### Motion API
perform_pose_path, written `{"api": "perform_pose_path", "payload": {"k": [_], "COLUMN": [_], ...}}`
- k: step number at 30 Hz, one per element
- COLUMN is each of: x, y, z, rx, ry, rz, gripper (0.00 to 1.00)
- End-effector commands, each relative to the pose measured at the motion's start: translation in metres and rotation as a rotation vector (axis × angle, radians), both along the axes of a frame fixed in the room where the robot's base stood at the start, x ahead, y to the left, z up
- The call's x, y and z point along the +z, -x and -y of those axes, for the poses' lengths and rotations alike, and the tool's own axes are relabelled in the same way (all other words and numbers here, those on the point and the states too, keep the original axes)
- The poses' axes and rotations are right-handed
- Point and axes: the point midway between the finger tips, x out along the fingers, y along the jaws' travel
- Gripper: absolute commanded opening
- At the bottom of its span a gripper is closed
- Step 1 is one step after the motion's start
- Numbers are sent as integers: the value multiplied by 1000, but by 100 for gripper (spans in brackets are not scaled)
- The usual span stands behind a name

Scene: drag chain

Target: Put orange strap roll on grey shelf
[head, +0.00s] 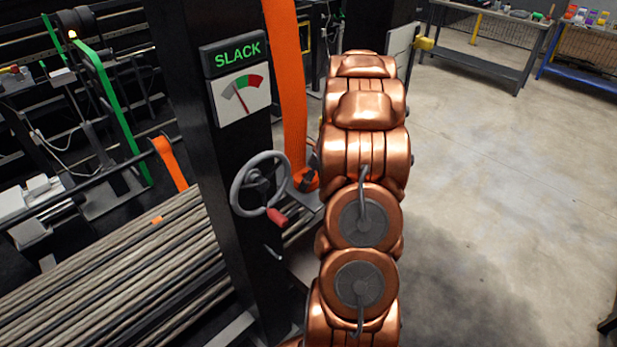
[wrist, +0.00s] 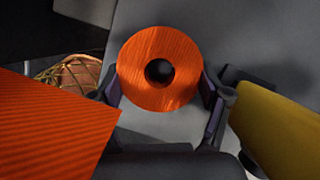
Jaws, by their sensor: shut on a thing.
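The orange strap roll (wrist: 137,70) is in the middle of the wrist view, its round face and dark centre hole turned to the camera. My gripper (wrist: 160,88) is shut on it, with a dark finger at each side. A plain grey surface (wrist: 245,35) lies behind the roll; I cannot tell whether it is the grey shelf or whether the roll touches it. In the head view my copper arm hides most of the area around the gripper.
A wide orange strap (head: 287,80) hangs beside a black post with a SLACK gauge (head: 242,101) and a handwheel (head: 260,184). A yellow part (wrist: 280,125) is close on the right in the wrist view. The floor (head: 500,200) at the right is clear.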

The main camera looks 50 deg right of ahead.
Motion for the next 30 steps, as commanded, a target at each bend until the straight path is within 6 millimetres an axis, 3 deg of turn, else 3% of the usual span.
{"api": "perform_pose_path", "payload": {"k": [3, 4, 6, 18, 30], "x": [-2, -2, -2, 1, 55], "y": [0, 0, 0, 0, 3], "z": [0, 0, 0, 0, 3], "rx": [0, 0, 0, 0, 10], "ry": [-1, 0, 0, 1, 1], "rz": [1, 0, 0, 0, 1], "gripper": [36, 80, 87, 87, 87]}}
